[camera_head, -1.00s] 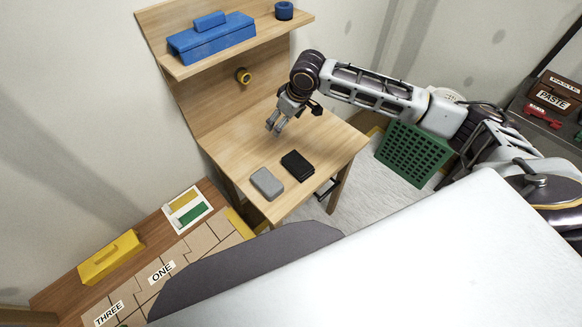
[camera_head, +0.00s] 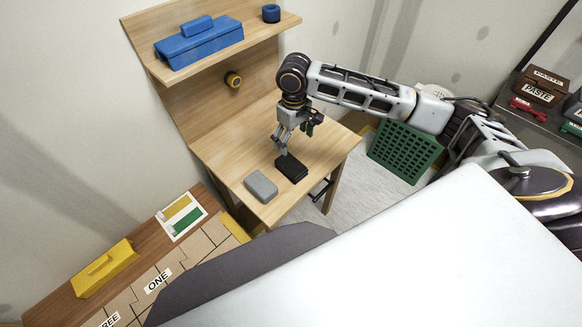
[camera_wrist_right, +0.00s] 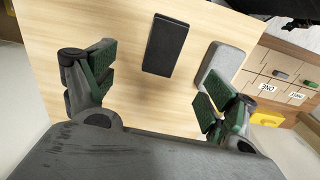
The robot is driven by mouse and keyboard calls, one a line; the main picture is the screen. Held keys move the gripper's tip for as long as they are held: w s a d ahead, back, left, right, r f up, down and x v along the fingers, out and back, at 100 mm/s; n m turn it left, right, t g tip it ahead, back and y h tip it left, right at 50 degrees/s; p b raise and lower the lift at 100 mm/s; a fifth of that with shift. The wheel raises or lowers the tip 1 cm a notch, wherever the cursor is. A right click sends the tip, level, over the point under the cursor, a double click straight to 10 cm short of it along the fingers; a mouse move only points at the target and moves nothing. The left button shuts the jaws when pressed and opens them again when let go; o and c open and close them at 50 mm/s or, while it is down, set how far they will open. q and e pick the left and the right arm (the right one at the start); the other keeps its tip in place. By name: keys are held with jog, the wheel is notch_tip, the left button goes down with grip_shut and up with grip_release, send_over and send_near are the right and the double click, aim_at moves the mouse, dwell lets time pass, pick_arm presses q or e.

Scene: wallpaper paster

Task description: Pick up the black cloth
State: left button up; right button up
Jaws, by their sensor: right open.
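The black cloth (camera_head: 291,168) is a small dark folded block lying flat on the wooden table (camera_head: 235,150). It also shows in the right wrist view (camera_wrist_right: 166,45), ahead of and between the fingers. My right gripper (camera_head: 281,148) points down just above and behind the cloth's far edge. Its green-padded fingers are wide apart and empty in the right wrist view (camera_wrist_right: 155,88). A grey cloth or sponge (camera_head: 261,185) lies close to the left of the black one, with a small gap. My left gripper is not in view.
A shelf above the table holds a blue toolbox (camera_head: 200,45) and a blue roll (camera_head: 271,13). A green perforated panel (camera_head: 405,150) stands right of the table. A yellow toolbox (camera_head: 105,268) sits on a lower bench at left. The tabletop around the cloths is mostly clear.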

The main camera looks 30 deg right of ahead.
send_over(293, 163)
notch_tip(293, 163, down, 8)
jog(key=shift+s, duration=0.1)
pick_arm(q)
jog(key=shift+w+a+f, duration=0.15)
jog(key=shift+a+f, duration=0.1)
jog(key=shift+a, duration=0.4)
pick_arm(e)
jog(key=shift+f, duration=0.35)
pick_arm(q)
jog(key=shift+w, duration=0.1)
